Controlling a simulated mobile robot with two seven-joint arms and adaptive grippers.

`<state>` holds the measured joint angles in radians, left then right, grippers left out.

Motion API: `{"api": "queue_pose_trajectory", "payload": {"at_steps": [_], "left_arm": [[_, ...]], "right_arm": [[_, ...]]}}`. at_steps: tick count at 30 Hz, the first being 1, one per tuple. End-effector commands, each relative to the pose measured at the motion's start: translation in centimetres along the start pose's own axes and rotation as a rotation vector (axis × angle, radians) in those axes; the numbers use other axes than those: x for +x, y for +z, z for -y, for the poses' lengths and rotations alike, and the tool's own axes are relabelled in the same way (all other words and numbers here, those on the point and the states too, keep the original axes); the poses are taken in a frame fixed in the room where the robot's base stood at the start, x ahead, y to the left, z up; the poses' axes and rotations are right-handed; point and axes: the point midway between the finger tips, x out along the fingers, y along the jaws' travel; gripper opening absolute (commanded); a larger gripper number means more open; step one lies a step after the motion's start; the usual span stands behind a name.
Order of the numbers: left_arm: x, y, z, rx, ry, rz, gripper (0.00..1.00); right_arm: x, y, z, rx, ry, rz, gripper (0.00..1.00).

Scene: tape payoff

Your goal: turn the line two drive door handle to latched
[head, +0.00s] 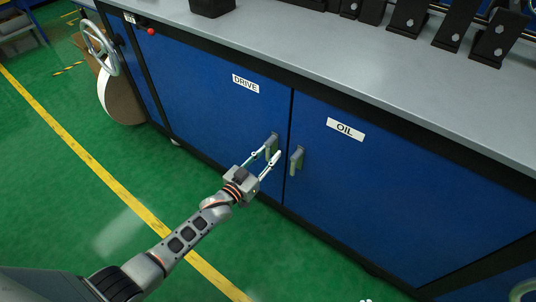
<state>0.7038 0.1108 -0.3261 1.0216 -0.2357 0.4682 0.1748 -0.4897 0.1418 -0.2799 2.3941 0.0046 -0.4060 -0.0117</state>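The blue drive door (215,85) carries a white DRIVE label (245,83). Its grey handle (272,141) sits near the door's right edge, partly hidden by my gripper. My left gripper (267,155) reaches in from the lower left with its two fingers apart at this handle. One fingertip is on each side of the handle's lower part; I cannot tell whether they touch it. The handle's exact angle is hard to make out. My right gripper is not clearly in view; only a small pale tip shows at the bottom edge.
The OIL door (400,180) is just right, with its own upright handle (296,160) close to my fingers. A grey worktop (330,55) with black brackets (497,38) overhangs the doors. A handwheel (100,47) and roll (120,95) stand at left. Green floor is open in front.

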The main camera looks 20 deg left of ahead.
Motion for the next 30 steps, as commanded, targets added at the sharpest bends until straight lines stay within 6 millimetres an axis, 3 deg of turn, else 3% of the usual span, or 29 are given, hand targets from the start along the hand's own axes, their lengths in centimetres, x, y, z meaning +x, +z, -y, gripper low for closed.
{"api": "queue_pose_trajectory", "payload": {"at_steps": [11,24,30], "left_arm": [[-1.1,0.2,0.1,0.003,-0.001,0.003,0.28],[-9.1,0.1,0.0,0.001,0.0,0.003,0.28],[-11.4,0.1,0.0,0.001,0.0,0.002,0.28]], "right_arm": [[0.0,0.0,0.0,-0.008,-0.004,-0.002,0.0],[0.0,0.1,0.0,-0.007,-0.004,0.001,0.0],[0.0,0.1,0.0,-0.007,-0.004,0.001,0.0]]}}
